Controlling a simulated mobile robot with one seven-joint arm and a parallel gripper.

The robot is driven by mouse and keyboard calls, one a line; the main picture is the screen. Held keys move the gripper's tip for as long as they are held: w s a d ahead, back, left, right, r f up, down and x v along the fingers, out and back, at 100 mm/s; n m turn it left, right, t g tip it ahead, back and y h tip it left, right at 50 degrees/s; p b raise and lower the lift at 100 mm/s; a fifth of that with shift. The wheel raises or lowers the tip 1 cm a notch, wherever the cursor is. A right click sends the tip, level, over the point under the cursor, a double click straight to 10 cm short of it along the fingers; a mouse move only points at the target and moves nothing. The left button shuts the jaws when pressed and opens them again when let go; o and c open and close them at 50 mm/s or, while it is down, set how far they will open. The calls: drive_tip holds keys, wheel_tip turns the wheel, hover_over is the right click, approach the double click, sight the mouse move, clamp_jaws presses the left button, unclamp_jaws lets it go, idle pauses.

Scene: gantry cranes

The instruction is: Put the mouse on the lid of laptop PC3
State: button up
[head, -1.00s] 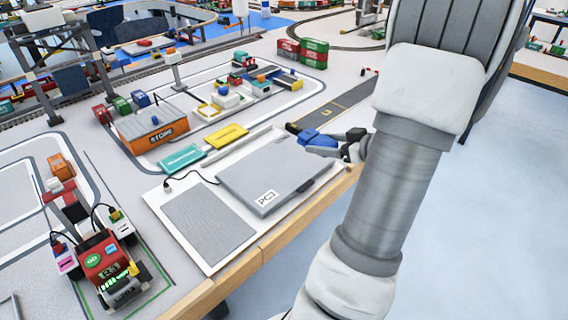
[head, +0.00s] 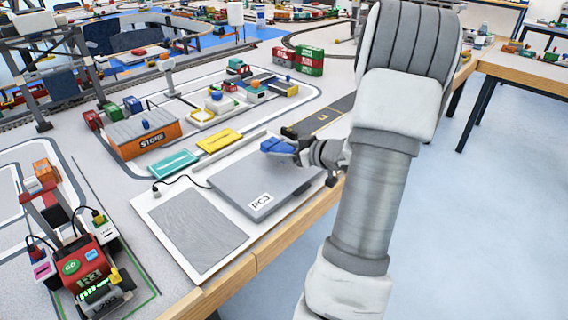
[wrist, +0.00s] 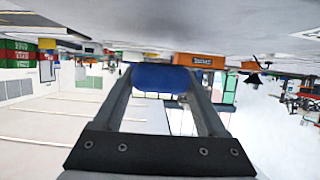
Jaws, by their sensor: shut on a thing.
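The blue mouse (head: 277,145) is held between the fingers of my gripper (head: 298,149). In the wrist view the mouse (wrist: 161,77) sits between the two fingertips of my gripper (wrist: 163,88). The laptop PC3 (head: 250,185) is a closed grey slab with a white PC3 label at its near corner. The mouse appears over the far part of the laptop's lid. I cannot tell whether it touches the lid or how large any gap is. My forearm hides the table edge to the right of the laptop.
A grey pad (head: 197,230) lies on the white board left of the laptop. Teal (head: 174,163) and yellow (head: 219,140) blocks lie behind it, near an orange STORE container (head: 150,141). A red vehicle (head: 93,261) stands at lower left. The wooden table edge (head: 262,258) runs along the front.

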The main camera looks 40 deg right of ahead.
sight(284, 167)
drive_tip(key=shift+f+b, duration=0.55)
drive_tip(key=shift+f, duration=1.05)
drive_tip(key=shift+f, duration=0.1)
drive_tip(key=shift+f, duration=0.1)
drive_tip(key=o, duration=1.3)
drive_tip(key=shift+o, duration=0.2)
drive_tip(key=shift+s+r, duration=0.25)
drive_tip(key=shift+r, duration=0.1)
drive_tip(key=p+v, duration=0.3)
drive_tip(key=v, duration=0.8)
drive_tip(key=shift+s+p, duration=0.3)
drive_tip(key=shift+p, duration=0.05)
